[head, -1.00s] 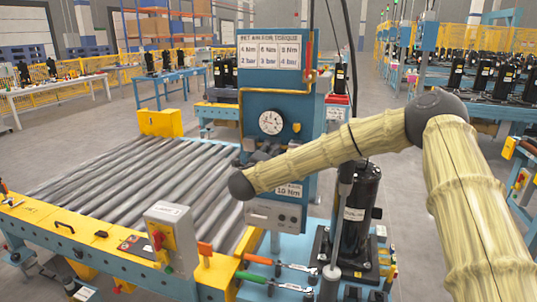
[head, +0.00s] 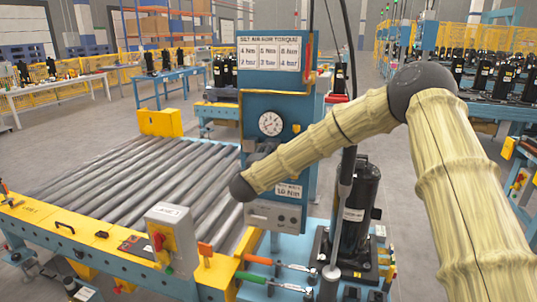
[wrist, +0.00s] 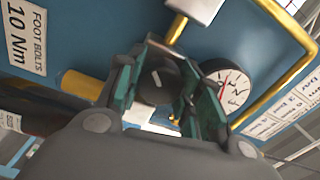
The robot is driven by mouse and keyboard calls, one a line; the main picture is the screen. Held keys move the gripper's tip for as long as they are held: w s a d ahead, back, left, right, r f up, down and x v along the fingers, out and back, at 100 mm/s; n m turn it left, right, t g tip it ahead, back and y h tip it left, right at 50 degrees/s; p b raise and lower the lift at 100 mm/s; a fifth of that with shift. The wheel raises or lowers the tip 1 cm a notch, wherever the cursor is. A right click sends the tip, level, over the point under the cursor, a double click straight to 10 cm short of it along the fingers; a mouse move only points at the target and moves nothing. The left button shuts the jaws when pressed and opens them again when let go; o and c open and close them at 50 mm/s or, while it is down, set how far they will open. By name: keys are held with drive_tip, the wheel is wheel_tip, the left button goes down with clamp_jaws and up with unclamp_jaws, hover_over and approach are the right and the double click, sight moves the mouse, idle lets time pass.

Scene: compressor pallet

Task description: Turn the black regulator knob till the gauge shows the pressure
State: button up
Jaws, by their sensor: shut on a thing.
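The black regulator knob (wrist: 157,82) with a pale pointer line sits between the green-padded fingers of my gripper (wrist: 165,84) in the wrist view. My gripper is shut on the knob. The round white gauge (wrist: 229,86) is just right of the fingers; it shows a red line, but the reading is too small to tell. In the head view the gauge (head: 270,123) is on the blue panel (head: 255,104), above my forearm. My arm mostly hides the knob and gripper there.
Brass pipes (wrist: 290,85) run close around the gauge and knob. A torque and pressure chart (head: 270,52) is at the panel top, and a foot-bolts label (head: 288,191) is lower down. A black compressor (head: 355,215) stands right of the panel; a roller conveyor (head: 130,180) lies left.

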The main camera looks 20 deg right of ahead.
drive_tip(key=shift+f, duration=0.15)
drive_tip(key=o, duration=1)
drive_tip(key=shift+o, duration=0.2)
drive_tip(key=v, duration=1.2)
